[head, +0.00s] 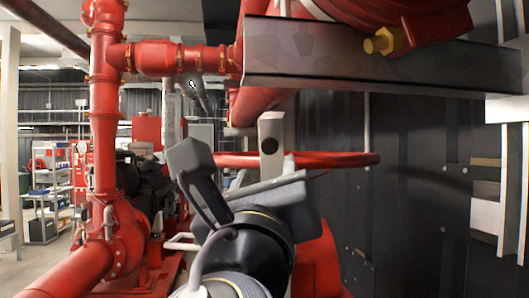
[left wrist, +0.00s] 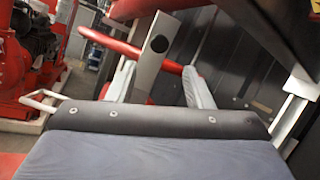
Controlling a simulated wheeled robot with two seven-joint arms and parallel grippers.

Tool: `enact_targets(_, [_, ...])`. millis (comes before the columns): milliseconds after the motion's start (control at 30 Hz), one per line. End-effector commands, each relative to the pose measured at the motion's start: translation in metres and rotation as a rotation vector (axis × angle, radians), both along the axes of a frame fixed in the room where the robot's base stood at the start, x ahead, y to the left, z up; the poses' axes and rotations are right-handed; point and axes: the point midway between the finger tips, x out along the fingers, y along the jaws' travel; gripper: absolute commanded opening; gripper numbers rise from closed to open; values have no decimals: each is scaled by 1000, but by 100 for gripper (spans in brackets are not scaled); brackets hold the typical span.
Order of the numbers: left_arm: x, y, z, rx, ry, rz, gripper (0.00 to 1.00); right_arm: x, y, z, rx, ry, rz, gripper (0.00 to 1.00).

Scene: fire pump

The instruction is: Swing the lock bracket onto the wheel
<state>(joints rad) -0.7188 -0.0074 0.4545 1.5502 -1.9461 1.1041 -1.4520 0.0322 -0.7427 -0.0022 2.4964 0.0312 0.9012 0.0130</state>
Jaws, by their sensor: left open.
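The lock bracket (head: 271,130) is a pale grey plate with a round dark hole, standing upright in front of the red wheel rim in the head view. In the left wrist view the bracket (left wrist: 156,45) leans a little and shows between my fingers. The wheel (head: 335,160) is a red ring seen nearly edge-on; its rim (left wrist: 106,41) passes behind the bracket in the wrist view. My left gripper (head: 265,172) is open, with one finger on each side of the bracket's lower part. Contact cannot be told. The bracket's lower end is hidden by my gripper. My right gripper is not in view.
A grey steel beam (head: 380,62) crosses above on the right, under a large red pipe. A red vertical pipe (head: 104,110) and pump stand at left. Dark wall panels (head: 415,190) are behind at right. Open floor and shelves (head: 48,180) lie far left.

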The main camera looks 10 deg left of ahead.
Motion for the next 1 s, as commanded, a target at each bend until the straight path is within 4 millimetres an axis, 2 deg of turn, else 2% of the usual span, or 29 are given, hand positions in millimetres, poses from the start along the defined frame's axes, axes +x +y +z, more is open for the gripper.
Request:
enact_targets(133, [9, -2, 11, 17, -17, 7, 46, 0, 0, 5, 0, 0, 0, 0])
enact_targets(400, [50, 0, 27, 16, -14, 6, 46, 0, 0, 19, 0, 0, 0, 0])
enact_targets(533, [63, 1, 32, 15, -15, 6, 46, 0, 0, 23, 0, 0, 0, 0])
enact_targets(900, [70, 1, 33, 14, -16, 4, 46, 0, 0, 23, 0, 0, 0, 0])
enact_targets(1000, [70, 1, 33, 14, -16, 4, 35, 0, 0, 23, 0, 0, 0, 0])
